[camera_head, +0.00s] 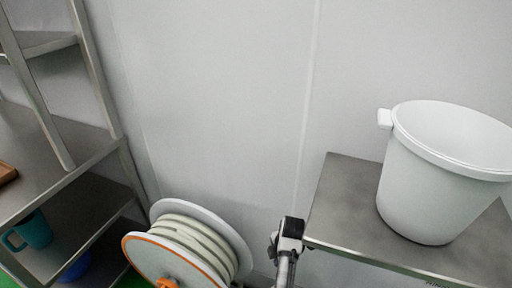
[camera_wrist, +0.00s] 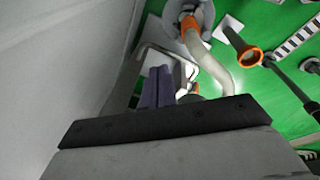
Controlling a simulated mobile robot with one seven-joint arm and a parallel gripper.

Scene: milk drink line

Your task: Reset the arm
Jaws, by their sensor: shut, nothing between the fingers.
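My gripper (camera_wrist: 160,72) shows in the wrist view, with its two dark purplish fingers side by side and touching. Nothing is held between them. It points down past a pale wall, above the green floor (camera_wrist: 265,80).
In the head view, a white bucket (camera_head: 430,200) stands on a metal table (camera_head: 345,205) at right. A hose reel (camera_head: 190,245) is at bottom centre-left. A metal shelf rack (camera_head: 85,150) holds a teal mug (camera_head: 35,230). A grey hose (camera_wrist: 205,60) with orange fittings lies below the gripper.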

